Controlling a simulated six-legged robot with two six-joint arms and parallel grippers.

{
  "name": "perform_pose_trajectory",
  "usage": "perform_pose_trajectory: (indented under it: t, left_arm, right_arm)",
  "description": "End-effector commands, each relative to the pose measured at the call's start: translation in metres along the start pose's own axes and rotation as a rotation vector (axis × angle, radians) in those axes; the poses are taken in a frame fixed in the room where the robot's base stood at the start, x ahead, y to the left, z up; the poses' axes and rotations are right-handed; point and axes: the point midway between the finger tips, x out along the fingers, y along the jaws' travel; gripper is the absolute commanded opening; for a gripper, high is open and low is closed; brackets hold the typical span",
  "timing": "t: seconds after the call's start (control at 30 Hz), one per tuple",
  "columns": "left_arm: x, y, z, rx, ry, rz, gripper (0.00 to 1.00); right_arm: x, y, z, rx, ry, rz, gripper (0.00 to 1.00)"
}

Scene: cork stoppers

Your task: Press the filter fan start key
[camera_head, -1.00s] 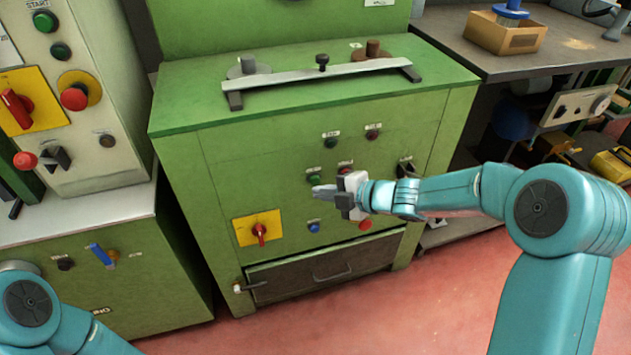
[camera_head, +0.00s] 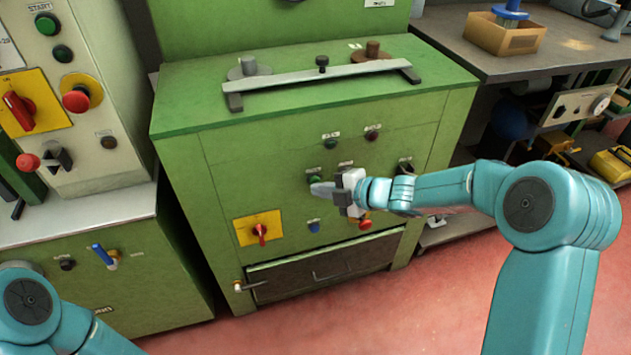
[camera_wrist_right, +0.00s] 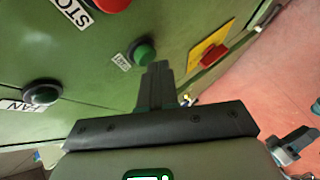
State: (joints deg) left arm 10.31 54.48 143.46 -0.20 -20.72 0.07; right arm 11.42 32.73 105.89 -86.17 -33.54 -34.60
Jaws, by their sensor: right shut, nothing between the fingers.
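A green button (camera_head: 314,180) sits on the front of the green cabinet. In the wrist view this green button (camera_wrist_right: 145,54) has a small label that seems to read START. A darker button (camera_wrist_right: 42,94) at the left there has a label ending in FAN. My right gripper (camera_head: 318,189) is shut and empty, its fingertips just below the green button in the head view. In the wrist view the fingertips (camera_wrist_right: 160,68) overlap the button's lower edge. I cannot tell whether they touch it.
A red button (camera_wrist_right: 110,3) labelled STOP is close by. A blue button (camera_head: 314,227), another red button (camera_head: 365,225) and a red switch on a yellow plate (camera_head: 243,233) are lower on the cabinet. A control box (camera_head: 120,175) stands at the left.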

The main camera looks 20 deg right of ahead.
Motion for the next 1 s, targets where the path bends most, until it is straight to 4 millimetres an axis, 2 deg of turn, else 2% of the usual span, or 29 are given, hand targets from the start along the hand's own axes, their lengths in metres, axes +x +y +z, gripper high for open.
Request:
perform_pose_trajectory:
  t: [0.5, 1.0]
  left_arm:
    - [-0.0048, 0.0017, 0.0001, 0.0, 0.0, 0.0, 0.43]
    - [0.0011, -0.0004, 0.0, 0.0, 0.0, 0.0, 0.43]
  right_arm:
    - [0.0044, 0.0036, 0.0033, 0.0, 0.0, 0.0, 0.0]
    - [-0.0011, -0.0018, -0.0003, 0.0, -0.001, 0.001, 0.0]
